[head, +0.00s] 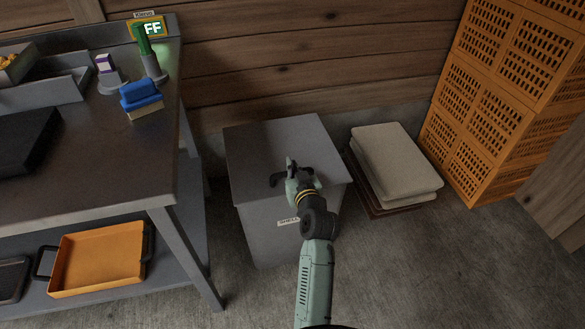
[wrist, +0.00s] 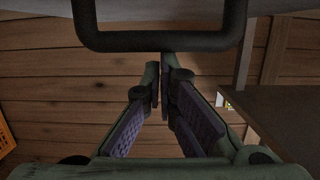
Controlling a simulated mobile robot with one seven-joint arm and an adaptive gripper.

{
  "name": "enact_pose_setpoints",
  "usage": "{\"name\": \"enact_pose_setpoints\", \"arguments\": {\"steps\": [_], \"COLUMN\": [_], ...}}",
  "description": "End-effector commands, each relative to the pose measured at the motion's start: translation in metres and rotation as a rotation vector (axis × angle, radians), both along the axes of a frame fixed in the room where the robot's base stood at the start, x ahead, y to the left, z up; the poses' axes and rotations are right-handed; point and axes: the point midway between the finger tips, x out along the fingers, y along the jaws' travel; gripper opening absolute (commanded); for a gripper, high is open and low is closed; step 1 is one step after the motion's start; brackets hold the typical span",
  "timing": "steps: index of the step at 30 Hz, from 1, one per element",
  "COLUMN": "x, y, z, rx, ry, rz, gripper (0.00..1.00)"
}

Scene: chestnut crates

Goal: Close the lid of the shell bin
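The shell bin (head: 262,236) is a grey box on the floor with a SHELL label on its front. Its grey lid (head: 268,145) lies flat across the top in the head view, and I see no gap at the visible edges. A dark handle (head: 276,181) stands on the lid, partly hidden by my gripper; it looms large at the top of the wrist view (wrist: 160,41). My gripper (head: 291,163) is over the lid beside the handle. In the wrist view its fingertips (wrist: 162,76) come together with nothing between them. I cannot tell whether it touches the lid.
A dark workbench (head: 110,150) stands left of the bin, with a blue-topped brush (head: 140,94) on it and an orange tray (head: 98,260) below. Folded sacks (head: 394,158) lie right of the bin. Orange crates (head: 490,100) are stacked farther right. The floor in front is clear.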

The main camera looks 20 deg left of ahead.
Motion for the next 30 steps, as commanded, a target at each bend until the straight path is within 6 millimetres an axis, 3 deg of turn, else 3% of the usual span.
{"name": "enact_pose_setpoints", "arguments": {"steps": [3, 7, 14, 15, 21, 30], "x": [-0.001, 0.001, 0.018, 0.005, -0.032, -0.062], "y": [0.0, 0.001, 0.011, 0.002, -0.023, -0.043], "z": [-0.007, 0.0, 0.044, 0.033, 0.046, 0.057], "rx": [-0.007, -0.007, -0.002, -0.001, 0.0, 0.0], "ry": [0.015, 0.014, 0.001, 0.004, 0.001, 0.0], "rz": [0.002, 0.001, -0.001, -0.003, -0.004, -0.003], "gripper": [0.0, 0.0, 0.0, 0.0, 0.0, 0.0]}}
